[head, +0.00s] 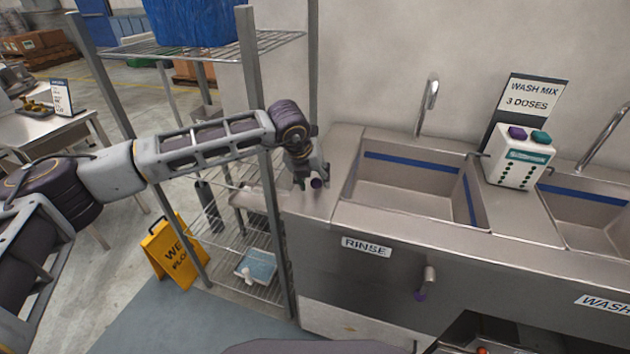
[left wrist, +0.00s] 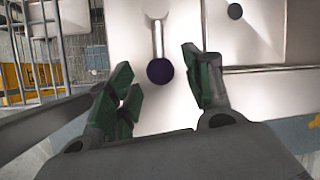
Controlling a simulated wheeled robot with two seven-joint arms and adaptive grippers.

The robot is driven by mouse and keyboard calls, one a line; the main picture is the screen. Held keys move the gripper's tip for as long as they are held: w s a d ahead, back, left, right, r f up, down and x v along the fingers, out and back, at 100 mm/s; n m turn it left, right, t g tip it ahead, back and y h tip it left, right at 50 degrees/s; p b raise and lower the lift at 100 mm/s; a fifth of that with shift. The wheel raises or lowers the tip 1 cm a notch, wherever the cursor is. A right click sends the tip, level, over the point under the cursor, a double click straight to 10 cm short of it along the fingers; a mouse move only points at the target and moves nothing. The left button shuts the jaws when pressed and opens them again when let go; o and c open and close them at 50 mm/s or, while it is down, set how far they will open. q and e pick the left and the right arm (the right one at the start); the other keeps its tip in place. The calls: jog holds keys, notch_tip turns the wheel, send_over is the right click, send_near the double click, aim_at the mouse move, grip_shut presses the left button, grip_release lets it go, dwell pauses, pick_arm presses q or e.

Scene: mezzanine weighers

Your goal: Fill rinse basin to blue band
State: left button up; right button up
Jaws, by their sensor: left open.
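The rinse basin (head: 400,197) is a steel sink with a blue band (head: 410,161) round its upper inner walls and a RINSE label (head: 366,247) on its front. I see no water in it. A curved tap (head: 427,98) stands behind it. A lever with a dark purple ball knob (head: 316,183) is at the counter's left end; the knob also shows in the left wrist view (left wrist: 160,72). My left gripper (head: 312,181) is open above the counter, its green-padded fingers (left wrist: 158,82) on either side of the knob in the picture; I cannot tell whether they touch it. My right gripper is out of view.
A dispenser (head: 520,158) stands between the rinse and wash basins. A wire shelf rack (head: 273,180) is close to my left arm. A yellow wet-floor sign (head: 176,252) stands left.

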pick_arm(q)
jog(key=shift+x, duration=0.8)
jog(key=shift+c, duration=0.4)
grip_shut()
